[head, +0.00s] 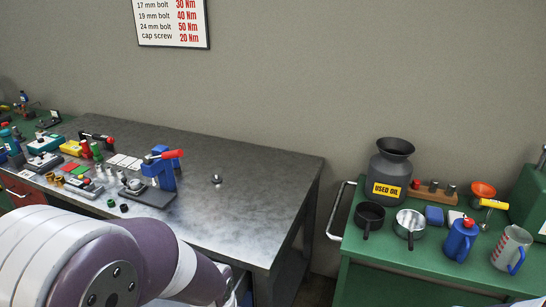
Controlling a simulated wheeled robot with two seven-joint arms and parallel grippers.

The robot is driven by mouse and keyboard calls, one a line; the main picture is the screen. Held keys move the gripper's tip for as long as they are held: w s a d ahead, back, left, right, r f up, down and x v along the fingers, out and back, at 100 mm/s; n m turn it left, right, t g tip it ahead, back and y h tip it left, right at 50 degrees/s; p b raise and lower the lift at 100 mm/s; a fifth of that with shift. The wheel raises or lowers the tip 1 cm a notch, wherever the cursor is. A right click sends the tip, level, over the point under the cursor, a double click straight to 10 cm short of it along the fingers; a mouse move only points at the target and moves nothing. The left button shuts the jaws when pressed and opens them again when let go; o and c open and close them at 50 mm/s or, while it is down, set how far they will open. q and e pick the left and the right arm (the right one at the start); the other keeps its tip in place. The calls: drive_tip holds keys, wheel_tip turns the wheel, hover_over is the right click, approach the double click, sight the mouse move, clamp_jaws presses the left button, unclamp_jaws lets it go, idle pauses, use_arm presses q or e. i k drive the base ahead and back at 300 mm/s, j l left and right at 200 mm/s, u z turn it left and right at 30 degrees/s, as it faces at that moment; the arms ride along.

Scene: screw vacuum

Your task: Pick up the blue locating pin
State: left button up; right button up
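I cannot make out the blue locating pin for certain among the small parts. Several small pegs and cylinders, some green (97,151), red or brass-coloured (60,181), stand on the left part of the grey metal bench (262,200). A blue press (165,172) with a red-ended handle stands to the right of them on a dark base. My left arm crosses the lower left of the head view and hides the bench's front edge there. Neither gripper is in view.
A small round metal piece (216,179) lies on the mostly clear right part of the bench. A green cart (385,267) at the right holds a used-oil can (391,170), pots, a blue jug (460,240) and a measuring cup (511,250). A gap separates bench and cart.

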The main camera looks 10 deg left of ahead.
sight(175, 162)
drive_tip(key=j+z, duration=0.8)
drive_tip(key=z, duration=0.15)
drive_tip(key=j+z, duration=0.45)
drive_tip(key=k+j+z, duration=0.15)
drive_tip(key=z, duration=0.3)
drive_tip(key=k+j+z, duration=0.2)
drive_tip(key=j+z, duration=0.15)
drive_tip(key=z, duration=0.15)
drive_tip(key=k+j, duration=0.8)
drive_tip(key=j, duration=0.2)
drive_tip(key=k+j, duration=0.35)
drive_tip(key=j, duration=0.15)
drive_tip(key=k+j, duration=0.8)
drive_tip(key=j, duration=0.25)
drive_tip(key=i, duration=0.25)
